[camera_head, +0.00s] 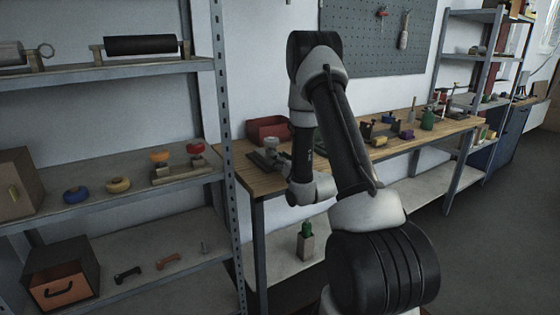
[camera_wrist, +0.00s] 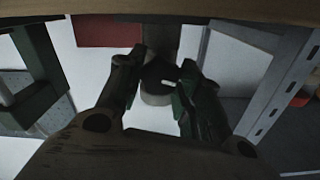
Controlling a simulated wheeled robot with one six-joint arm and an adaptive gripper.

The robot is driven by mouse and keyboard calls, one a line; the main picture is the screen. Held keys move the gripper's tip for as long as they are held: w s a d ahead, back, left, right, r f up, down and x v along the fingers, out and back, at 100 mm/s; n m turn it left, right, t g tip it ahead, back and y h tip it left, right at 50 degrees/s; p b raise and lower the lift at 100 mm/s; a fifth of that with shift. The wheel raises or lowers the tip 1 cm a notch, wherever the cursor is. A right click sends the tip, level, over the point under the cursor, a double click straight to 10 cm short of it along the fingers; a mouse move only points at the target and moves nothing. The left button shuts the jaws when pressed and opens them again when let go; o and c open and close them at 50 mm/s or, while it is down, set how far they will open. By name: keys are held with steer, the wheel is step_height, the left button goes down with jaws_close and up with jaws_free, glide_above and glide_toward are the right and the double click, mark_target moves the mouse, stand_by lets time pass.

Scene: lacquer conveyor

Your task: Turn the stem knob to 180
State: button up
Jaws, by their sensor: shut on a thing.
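In the wrist view, the stem knob (camera_wrist: 154,74) is a dark round piece with a small white mark, above a pale round collar (camera_wrist: 155,99). My gripper (camera_wrist: 161,80) has one finger on each side of it and is shut on it. The fingers hide the knob's sides. I cannot read any angle scale in the wrist view. In the camera_head view, a small grey fixture (camera_head: 262,160) is on the near end of the wooden bench, close to my wrist; the knob cannot be made out clearly there.
A red bin (camera_head: 270,128) stands at the back of the bench (camera_head: 245,180), just behind the fixture. A metal shelf post (camera_head: 224,120) rises close to the left. Several small items lie farther along the bench.

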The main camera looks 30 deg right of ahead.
steer(key=n, duration=0.5)
steer(key=shift+f+n, duration=0.1)
steer(key=shift+n, duration=0.2)
steer(key=n, duration=1)
steer(key=shift+n, duration=2.6)
steer(key=o, duration=1)
steer(key=shift+o, duration=0.2)
steer(key=shift+s, duration=0.15)
